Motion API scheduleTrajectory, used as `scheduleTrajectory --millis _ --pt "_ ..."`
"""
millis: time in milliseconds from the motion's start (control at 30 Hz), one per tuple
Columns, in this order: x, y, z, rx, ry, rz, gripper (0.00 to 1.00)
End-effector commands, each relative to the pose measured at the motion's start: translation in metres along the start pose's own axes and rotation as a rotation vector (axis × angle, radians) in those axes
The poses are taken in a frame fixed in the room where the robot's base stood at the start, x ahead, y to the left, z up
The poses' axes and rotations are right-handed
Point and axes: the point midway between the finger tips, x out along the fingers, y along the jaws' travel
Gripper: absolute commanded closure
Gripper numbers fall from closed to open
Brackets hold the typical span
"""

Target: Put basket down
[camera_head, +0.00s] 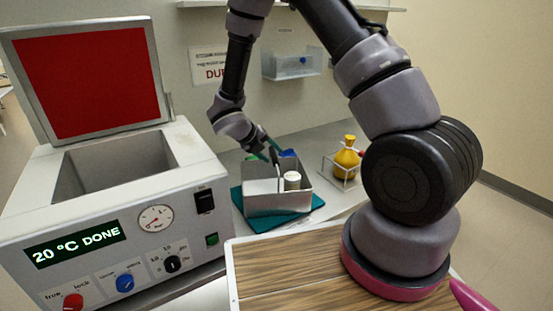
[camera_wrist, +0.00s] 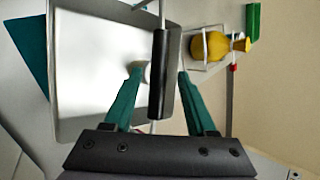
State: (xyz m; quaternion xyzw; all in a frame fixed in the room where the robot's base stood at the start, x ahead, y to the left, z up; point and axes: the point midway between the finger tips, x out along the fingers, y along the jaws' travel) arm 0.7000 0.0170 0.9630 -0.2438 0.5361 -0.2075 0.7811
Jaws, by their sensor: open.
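The metal basket (camera_head: 277,204) stands on the teal mat (camera_head: 262,223) on the bench, with a white cylinder (camera_head: 292,181) inside. Its handle rises over the top; the handle's black grip (camera_wrist: 157,85) shows in the wrist view. My gripper (camera_head: 268,151) is just above the basket at the handle. In the wrist view, the two teal fingers of my gripper (camera_wrist: 160,72) are apart, one on each side of the grip, with gaps visible. The basket (camera_wrist: 62,128) and a corner of the mat (camera_wrist: 27,50) also show there.
Left of the basket stands a grey bath unit (camera_head: 120,220) with its lid raised, reading "20 °C DONE". To the right, a yellow flask (camera_head: 347,158) sits in a wire rack (camera_head: 335,177). A wood-topped surface (camera_head: 285,265) lies in front.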

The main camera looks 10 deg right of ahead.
Motion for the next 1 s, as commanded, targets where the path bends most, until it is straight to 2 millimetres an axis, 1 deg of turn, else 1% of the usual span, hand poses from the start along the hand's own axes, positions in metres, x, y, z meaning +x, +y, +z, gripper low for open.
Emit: scheduleTrajectory --millis 33,100,200,300,400,533,633,667,767,800,867,900,967,1000 --pt "-0.013 0.000 0.001 -0.001 -0.004 0.003 0.43" --pt "-0.029 0.000 0.001 -0.001 -0.004 0.002 0.43" --pt "-0.047 0.000 0.000 -0.001 -0.003 0.003 0.43" --pt "-0.060 0.000 0.000 -0.001 -0.002 0.002 0.43" --pt "-0.068 0.000 0.000 0.000 0.000 0.001 0.43" --pt "-0.072 0.000 0.000 0.000 0.001 0.000 0.43" --pt "-0.076 -0.010 0.001 0.058 0.011 0.003 0.43" --pt "-0.078 -0.016 0.002 0.098 0.019 0.005 0.43" --pt "-0.092 -0.050 0.003 0.330 0.062 0.017 0.43" --pt "-0.100 -0.068 0.001 0.459 0.087 0.023 0.43" --pt "-0.112 -0.096 -0.002 0.682 0.134 0.033 0.43" --pt "-0.121 -0.115 -0.007 0.838 0.167 0.039 0.43" --pt "-0.134 -0.140 -0.014 1.069 0.219 0.050 0.43" --pt "-0.143 -0.156 -0.019 1.223 0.256 0.057 0.43"
